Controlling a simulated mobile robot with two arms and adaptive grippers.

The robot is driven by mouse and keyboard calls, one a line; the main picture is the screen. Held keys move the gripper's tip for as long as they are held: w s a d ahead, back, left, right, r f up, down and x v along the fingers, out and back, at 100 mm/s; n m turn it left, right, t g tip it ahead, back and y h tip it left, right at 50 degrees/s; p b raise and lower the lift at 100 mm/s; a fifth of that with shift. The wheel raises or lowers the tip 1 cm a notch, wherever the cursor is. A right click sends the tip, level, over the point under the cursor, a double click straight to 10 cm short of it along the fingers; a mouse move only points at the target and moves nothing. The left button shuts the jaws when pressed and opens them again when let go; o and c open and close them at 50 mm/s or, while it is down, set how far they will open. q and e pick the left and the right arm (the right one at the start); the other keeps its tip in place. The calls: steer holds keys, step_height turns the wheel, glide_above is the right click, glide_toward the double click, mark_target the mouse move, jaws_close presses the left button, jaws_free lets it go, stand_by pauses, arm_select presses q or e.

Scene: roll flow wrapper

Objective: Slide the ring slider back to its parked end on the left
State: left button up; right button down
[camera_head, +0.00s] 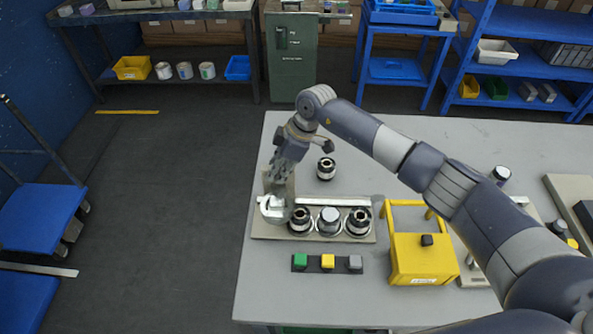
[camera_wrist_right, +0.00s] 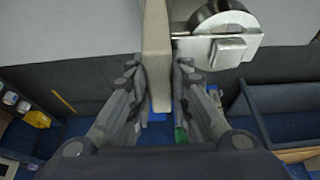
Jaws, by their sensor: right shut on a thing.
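My right gripper (camera_head: 280,180) reaches down to the left end of a beige base (camera_head: 262,230). It is shut on an upright beige plate (camera_wrist_right: 156,40), which stands between the fingers (camera_wrist_right: 160,78) in the right wrist view. A shiny metal ring part (camera_head: 273,208), apparently the ring slider, is at the base's left end, just below the gripper. In the wrist view its silver bracket and round part (camera_wrist_right: 222,45) sit right beside the plate. I cannot tell whether plate and ring are one piece. A silver rail (camera_head: 335,201) runs rightward along the base. My left gripper is out of view.
Three dark-and-silver rollers (camera_head: 329,221) stand on the base, right of the ring. Another roller (camera_head: 326,169) stands behind. A strip of green, yellow and grey buttons (camera_head: 327,263) lies in front. A yellow box (camera_head: 420,260) stands to the right, under my arm. The table's left edge is close.

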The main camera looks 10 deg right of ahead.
mark_target(267, 167)
steer(key=shift+w+a, duration=0.2)
steer(key=shift+a, duration=0.9)
steer(key=shift+w+a, duration=0.1)
steer(key=shift+a, duration=0.15)
steer(key=shift+r, duration=0.1)
steer(key=c, duration=1.5)
jaws_free()
steer(key=shift+a, duration=0.15)
steer(key=shift+r, duration=0.1)
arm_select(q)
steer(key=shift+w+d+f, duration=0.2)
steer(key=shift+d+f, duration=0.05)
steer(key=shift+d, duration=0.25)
arm_select(e)
steer(key=v, duration=1.1)
steer(key=shift+r, duration=0.3)
steer(key=shift+f, duration=0.1)
